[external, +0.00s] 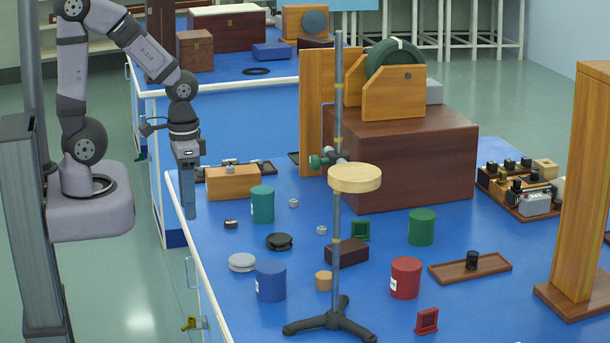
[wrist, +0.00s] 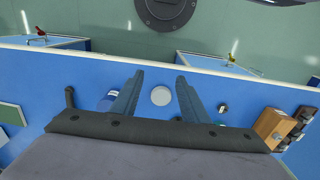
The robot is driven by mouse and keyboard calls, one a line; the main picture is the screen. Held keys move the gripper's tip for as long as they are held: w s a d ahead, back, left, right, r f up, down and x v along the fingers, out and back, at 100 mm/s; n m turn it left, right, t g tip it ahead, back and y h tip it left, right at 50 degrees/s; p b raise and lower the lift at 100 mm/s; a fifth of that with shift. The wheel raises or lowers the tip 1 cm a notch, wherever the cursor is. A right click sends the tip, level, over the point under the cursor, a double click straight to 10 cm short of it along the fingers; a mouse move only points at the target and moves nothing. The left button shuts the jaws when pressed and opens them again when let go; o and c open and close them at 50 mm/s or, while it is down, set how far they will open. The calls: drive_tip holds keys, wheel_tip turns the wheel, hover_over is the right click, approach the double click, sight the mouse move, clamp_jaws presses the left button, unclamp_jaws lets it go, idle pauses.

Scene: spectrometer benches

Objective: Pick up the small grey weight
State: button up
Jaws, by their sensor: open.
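A flat round light-grey disc (external: 241,262) lies on the blue bench near its left edge, beside the blue can (external: 271,281). In the wrist view the disc (wrist: 161,96) shows between my fingertips, some way below them. Two small pale-grey pieces, one farther back (external: 293,203) and one nearer the stand (external: 321,230), also lie on the bench; I cannot tell which grey item is the weight. My gripper (external: 189,215) is open and empty, pointing down above the bench's left edge; its fingers (wrist: 158,84) are spread.
A small dark block (external: 230,224), a black disc (external: 279,241) and a teal can (external: 262,204) are near the grey disc. A wooden box (external: 233,183) stands behind. A tall stand (external: 337,265) rises to the right. The bench rim (external: 203,270) runs along the left.

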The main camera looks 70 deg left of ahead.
drive_tip(key=n+t+b, duration=0.1)
drive_tip(key=t+b, duration=0.4)
drive_tip(key=b, duration=0.2)
approach(322, 228)
drive_tip(key=shift+w+d+f, duration=0.15)
drive_tip(key=shift+w+f, duration=0.65)
drive_tip(key=shift+f, duration=0.25)
drive_tip(key=shift+f+g, duration=0.1)
drive_tip(key=shift+g, duration=0.2)
drive_tip(key=shift+a+p+x, duration=0.2)
drive_tip(key=shift+p+x, duration=1)
drive_tip(key=shift+x, duration=1.3)
drive_tip(key=shift+c, duration=0.2)
clamp_jaws()
